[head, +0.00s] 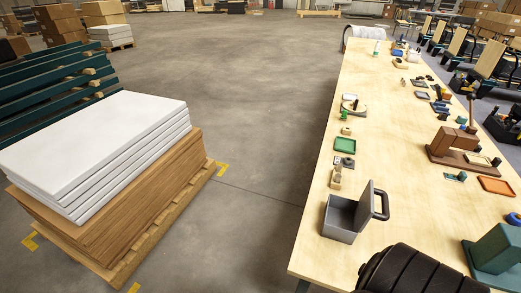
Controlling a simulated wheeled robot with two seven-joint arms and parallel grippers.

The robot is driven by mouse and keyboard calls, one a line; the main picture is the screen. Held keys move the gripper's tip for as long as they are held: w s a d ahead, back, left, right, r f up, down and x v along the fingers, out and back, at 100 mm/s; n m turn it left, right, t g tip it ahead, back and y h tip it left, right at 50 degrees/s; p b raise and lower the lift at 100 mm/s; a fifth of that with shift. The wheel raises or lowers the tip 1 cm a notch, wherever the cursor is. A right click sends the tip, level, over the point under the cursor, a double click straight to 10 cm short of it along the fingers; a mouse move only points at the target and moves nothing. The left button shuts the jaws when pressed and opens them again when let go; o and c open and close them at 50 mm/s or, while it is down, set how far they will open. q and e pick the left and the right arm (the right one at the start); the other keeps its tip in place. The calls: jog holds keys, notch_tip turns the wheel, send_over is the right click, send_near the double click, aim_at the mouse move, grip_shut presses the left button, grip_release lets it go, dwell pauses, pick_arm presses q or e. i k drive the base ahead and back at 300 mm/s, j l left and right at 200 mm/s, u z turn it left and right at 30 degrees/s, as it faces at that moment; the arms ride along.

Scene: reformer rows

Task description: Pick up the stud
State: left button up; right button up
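I cannot pick out the stud for certain; the things on the long wooden table (285,262) are small at this distance. Small pieces stand along the table's left side, among them a small wooden block piece (336,178) and a small tan piece (346,130). Neither of my grippers is in view.
A grey open-lidded box (340,218), a green tray (345,144), a brown wooden press-like stand (452,145) and an orange tray (495,186) stand on the table. A black ribbed thing (415,272) fills the bottom edge. White slabs (95,140) are stacked left; the floor between is clear.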

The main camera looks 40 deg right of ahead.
aim_at(338, 177)
jog(key=i+j, duration=0.35)
jog(key=i, duration=0.2)
jog(key=i+j, duration=0.35)
jog(key=i, duration=0.2)
jog(key=i+l+z, duration=0.15)
jog(key=z, duration=0.3)
jog(key=i+z, duration=0.2)
jog(key=z, duration=0.2)
jog(key=i+z, duration=0.2)
jog(key=z, duration=0.25)
jog(key=i+z, duration=0.2)
jog(key=z, duration=0.2)
jog(key=i+j+z, duration=0.15)
jog(key=z, duration=0.3)
